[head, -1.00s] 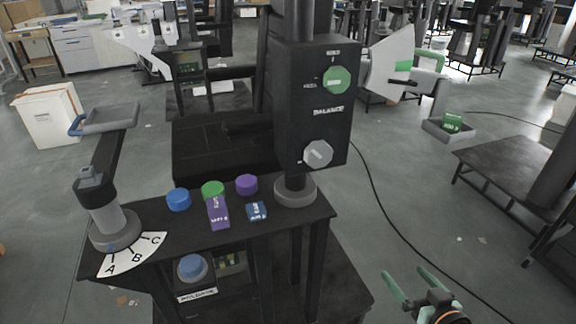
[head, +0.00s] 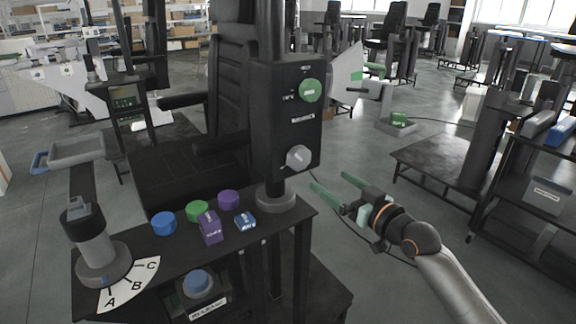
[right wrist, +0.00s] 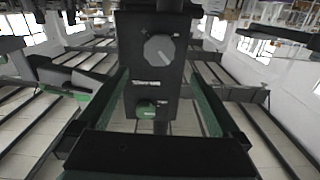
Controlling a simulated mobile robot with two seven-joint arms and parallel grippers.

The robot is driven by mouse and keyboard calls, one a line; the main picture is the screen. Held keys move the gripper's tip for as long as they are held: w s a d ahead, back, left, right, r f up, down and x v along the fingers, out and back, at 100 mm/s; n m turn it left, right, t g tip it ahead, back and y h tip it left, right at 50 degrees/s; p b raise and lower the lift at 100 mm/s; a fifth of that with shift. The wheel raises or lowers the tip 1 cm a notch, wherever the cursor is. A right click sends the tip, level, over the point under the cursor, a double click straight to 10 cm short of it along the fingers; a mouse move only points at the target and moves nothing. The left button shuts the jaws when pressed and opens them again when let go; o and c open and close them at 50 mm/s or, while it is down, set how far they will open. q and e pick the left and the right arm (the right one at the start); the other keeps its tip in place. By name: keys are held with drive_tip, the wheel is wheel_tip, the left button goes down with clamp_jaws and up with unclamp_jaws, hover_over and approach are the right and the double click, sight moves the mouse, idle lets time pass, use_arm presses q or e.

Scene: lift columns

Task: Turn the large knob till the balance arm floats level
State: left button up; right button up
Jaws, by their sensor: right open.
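A black box labelled BALANCE (head: 262,125) stands on a column at the table's right end. A grey knob (head: 298,158) with a pale pointer sits low on its face and a green knob (head: 310,90) sits above. In the right wrist view the grey knob (right wrist: 158,50) looks larger than the green one (right wrist: 146,108). I cannot tell whether the arm is level. My right gripper (head: 328,180) is open and empty, right of and below the grey knob, apart from it.
The black table (head: 165,262) carries blue, green and purple round buttons, small blocks, and a lever post (head: 92,250) with an A-B-C dial. A dark bench (head: 440,155) and a shelf rack (head: 540,220) stand at the right. Floor between is open, with a cable.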

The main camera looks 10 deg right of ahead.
sight(302, 160)
drive_tip(key=x, duration=1.2)
drive_tip(key=shift+w, duration=0.25)
drive_tip(key=c, duration=1.2)
